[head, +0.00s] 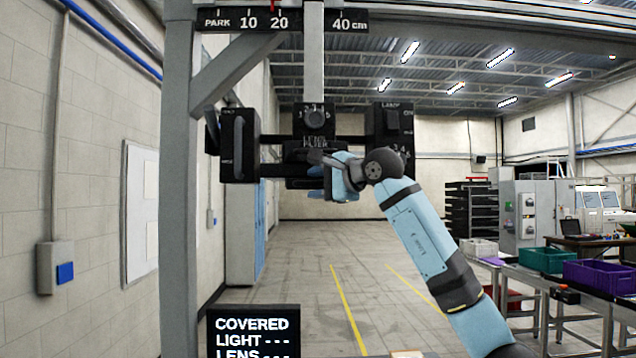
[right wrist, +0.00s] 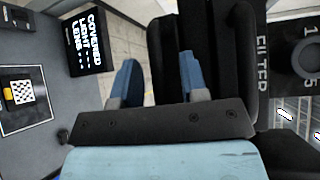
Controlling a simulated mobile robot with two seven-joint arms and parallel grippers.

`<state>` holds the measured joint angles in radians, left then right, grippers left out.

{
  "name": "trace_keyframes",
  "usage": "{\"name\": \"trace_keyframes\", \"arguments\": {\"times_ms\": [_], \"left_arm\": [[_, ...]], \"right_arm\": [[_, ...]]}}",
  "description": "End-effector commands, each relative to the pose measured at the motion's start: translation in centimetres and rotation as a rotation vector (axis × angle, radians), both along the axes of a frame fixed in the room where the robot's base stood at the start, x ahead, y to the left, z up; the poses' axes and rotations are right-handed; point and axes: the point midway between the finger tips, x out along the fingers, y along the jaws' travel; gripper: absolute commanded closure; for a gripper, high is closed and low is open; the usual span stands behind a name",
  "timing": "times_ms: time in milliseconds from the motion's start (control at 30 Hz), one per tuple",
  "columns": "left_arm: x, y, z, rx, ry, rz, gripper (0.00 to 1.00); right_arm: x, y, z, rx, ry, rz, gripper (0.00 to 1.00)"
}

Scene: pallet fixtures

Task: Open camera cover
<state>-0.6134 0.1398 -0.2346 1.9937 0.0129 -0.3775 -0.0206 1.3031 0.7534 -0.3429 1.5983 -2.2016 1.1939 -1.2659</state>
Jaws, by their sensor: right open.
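A black camera assembly (head: 314,118) hangs from a grey vertical bar, with a round numbered dial on its front. I cannot clearly tell the cover from the other black parts; the display reads COVERED. My right gripper (head: 324,180) is at the lower front of the assembly and hides part of it. In the right wrist view, the right gripper (right wrist: 158,75) has its two blue fingers apart. A black part (right wrist: 218,50) lies close by them, its edge reaching into the gap; contact is unclear. The left gripper is not in view.
A display (head: 253,330) reads COVERED, LIGHT and LENS with dashes. A black box with a handle (head: 239,146) hangs left of the assembly, a lamp box (head: 389,125) right. A grey post (head: 180,200) stands at left. A checkered card (right wrist: 20,92) lies on a grey surface.

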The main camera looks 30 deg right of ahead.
Motion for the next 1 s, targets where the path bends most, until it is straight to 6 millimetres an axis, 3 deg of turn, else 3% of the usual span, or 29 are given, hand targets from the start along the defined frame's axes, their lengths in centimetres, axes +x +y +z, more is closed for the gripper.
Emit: {"name": "trace_keyframes", "arguments": {"times_ms": [133, 300, 333, 600, 1000], "left_arm": [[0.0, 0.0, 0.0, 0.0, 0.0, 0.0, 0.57], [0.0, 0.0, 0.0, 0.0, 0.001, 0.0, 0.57], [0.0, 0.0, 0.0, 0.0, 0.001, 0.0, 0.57], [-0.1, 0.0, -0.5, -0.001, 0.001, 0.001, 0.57], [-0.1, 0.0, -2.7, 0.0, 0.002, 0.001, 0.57]], "right_arm": [[0.0, 0.0, 0.0, 0.0, 0.0, 0.0, 0.6], [0.0, 0.0, 0.0, 0.001, 0.0, 0.0, 0.97], [0.0, 0.0, 0.0, 0.001, 0.0, 0.0, 1.0], [-0.9, 0.5, -0.1, -0.001, -0.001, 0.0, 1.0], [-9.4, 5.7, -0.1, -0.002, -0.003, 0.001, 1.0]]}}
